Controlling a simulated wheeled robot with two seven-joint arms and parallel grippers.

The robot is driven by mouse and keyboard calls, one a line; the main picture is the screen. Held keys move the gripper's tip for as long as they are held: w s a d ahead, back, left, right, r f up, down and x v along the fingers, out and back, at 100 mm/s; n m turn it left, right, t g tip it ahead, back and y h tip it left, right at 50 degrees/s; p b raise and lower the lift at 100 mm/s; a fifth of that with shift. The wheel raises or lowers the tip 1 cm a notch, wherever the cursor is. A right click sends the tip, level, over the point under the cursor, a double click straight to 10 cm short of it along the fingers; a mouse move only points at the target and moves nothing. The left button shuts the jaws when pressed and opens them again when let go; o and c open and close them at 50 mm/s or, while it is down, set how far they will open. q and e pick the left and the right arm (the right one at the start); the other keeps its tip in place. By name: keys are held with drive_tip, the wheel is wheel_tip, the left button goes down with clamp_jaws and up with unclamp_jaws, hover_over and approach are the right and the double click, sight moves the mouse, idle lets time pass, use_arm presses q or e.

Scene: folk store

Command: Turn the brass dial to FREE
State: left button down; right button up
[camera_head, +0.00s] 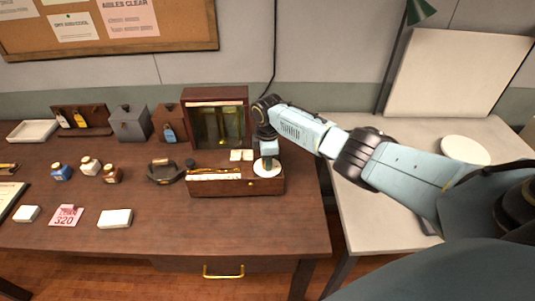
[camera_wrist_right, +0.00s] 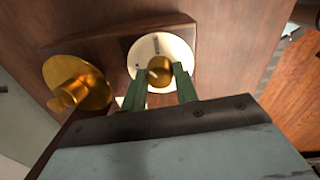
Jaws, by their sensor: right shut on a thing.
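The brass dial knob (camera_wrist_right: 159,71) sits on a round white face with small dark marks that I cannot read. In the head view the white dial face (camera_head: 267,168) is on the right end of a long wooden box (camera_head: 235,187); the knob is mostly hidden there. My right gripper (camera_head: 266,156) reaches down over the dial from the right. In the right wrist view its two green fingers (camera_wrist_right: 161,74) are on either side of the knob, shut on it. My left gripper is not in view.
A glass-fronted wooden case (camera_head: 217,118) stands behind the box. A brass disc with a knob (camera_wrist_right: 78,84) is close to the dial in the wrist view. A black strap-like item (camera_head: 164,173) lies left of the box. The table (camera_head: 200,225) is clear in front.

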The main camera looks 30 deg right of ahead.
drive_tip(key=m+p, duration=0.1)
drive_tip(key=m, duration=0.2)
drive_tip(key=shift+r+m, duration=0.1)
drive_tip(key=shift+m, duration=0.3)
drive_tip(key=shift+w+m+p, duration=0.1)
drive_tip(key=shift+m+p, duration=0.7)
drive_tip(key=shift+m, duration=1)
drive_tip(key=o, duration=1)
drive_tip(key=shift+c, duration=0.2)
wheel_tip(320, 180, up, 13)
drive_tip(key=shift+s+a+r, duration=0.15)
drive_tip(key=shift+s+a, duration=0.05)
drive_tip(key=shift+a, duration=0.05)
